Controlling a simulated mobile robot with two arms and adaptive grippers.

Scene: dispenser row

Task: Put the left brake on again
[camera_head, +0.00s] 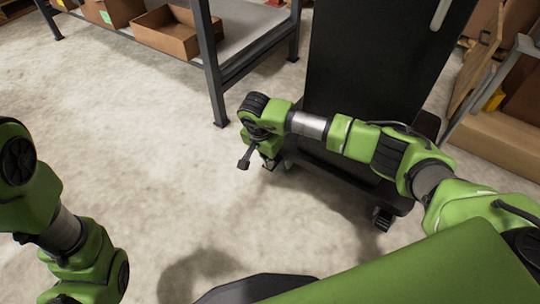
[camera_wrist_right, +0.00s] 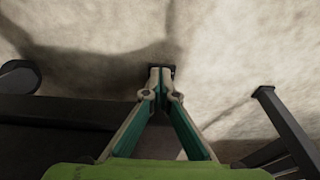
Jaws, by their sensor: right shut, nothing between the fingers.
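A tall black unit (camera_head: 365,70) stands on a dark wheeled base (camera_head: 345,178). One caster (camera_head: 383,218) shows at the base's near right corner. My right gripper (camera_head: 268,162) points down at the base's left corner. In the right wrist view its two fingers (camera_wrist_right: 161,72) meet at the tips, with nothing between them. The left caster is mostly hidden behind my gripper and wrist. My left arm shows at the left, its gripper out of view.
A metal shelf with an open cardboard box (camera_head: 168,35) stands at the back left. More shelving with boxes (camera_head: 500,125) is at the right. The floor at left is clear.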

